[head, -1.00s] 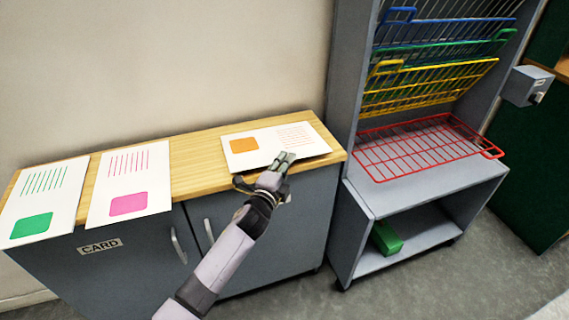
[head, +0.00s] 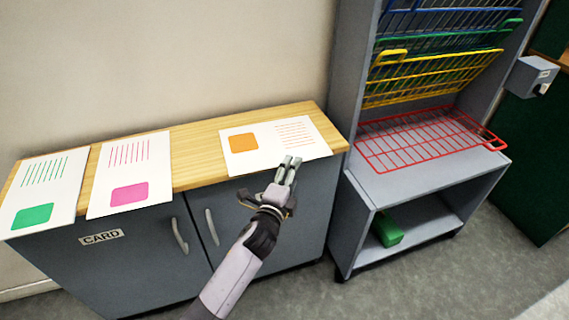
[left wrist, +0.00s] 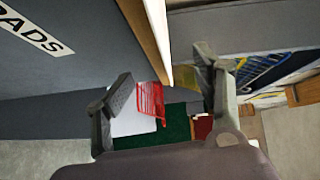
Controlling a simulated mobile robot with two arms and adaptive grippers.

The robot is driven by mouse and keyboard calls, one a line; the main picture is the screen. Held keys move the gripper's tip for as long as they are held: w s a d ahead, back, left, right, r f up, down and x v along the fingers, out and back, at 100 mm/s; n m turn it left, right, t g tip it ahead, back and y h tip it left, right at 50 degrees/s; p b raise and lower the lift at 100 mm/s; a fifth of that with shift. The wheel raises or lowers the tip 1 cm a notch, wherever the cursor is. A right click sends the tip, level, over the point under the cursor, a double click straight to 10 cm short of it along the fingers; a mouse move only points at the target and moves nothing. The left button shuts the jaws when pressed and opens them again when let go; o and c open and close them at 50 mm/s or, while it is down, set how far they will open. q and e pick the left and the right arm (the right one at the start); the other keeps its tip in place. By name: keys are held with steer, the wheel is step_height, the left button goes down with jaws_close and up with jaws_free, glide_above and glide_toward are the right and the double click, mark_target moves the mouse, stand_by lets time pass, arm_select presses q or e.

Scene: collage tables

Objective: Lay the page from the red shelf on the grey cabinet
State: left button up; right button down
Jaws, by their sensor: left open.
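A white page (head: 275,141) with an orange square and orange lines lies flat on the wooden top of the grey cabinet (head: 195,153), at its right end. Its front edge reaches the front edge of the top. The red shelf (head: 425,143) of the wire rack is empty. My left gripper (head: 290,162) is open and empty, at the page's front edge in the head view; I cannot tell whether it touches the page. Its open fingers also show in the left wrist view (left wrist: 170,92), with the red shelf (left wrist: 150,102) beyond. My right gripper is not in view.
Two other pages, one green (head: 42,195) and one pink (head: 130,178), lie on the left of the cabinet top. Yellow (head: 430,80), green and blue wire shelves are tilted up above the red one. A green block (head: 387,230) sits in the rack's lower compartment.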

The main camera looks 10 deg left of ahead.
arm_select(q)
steer(key=shift+s+d, duration=0.9)
steer(key=shift+s, duration=0.1)
step_height(320, 180, up, 5)
steer(key=s+d+p, duration=0.2)
steer(key=p, duration=0.3)
steer(key=shift+s+r, duration=0.2)
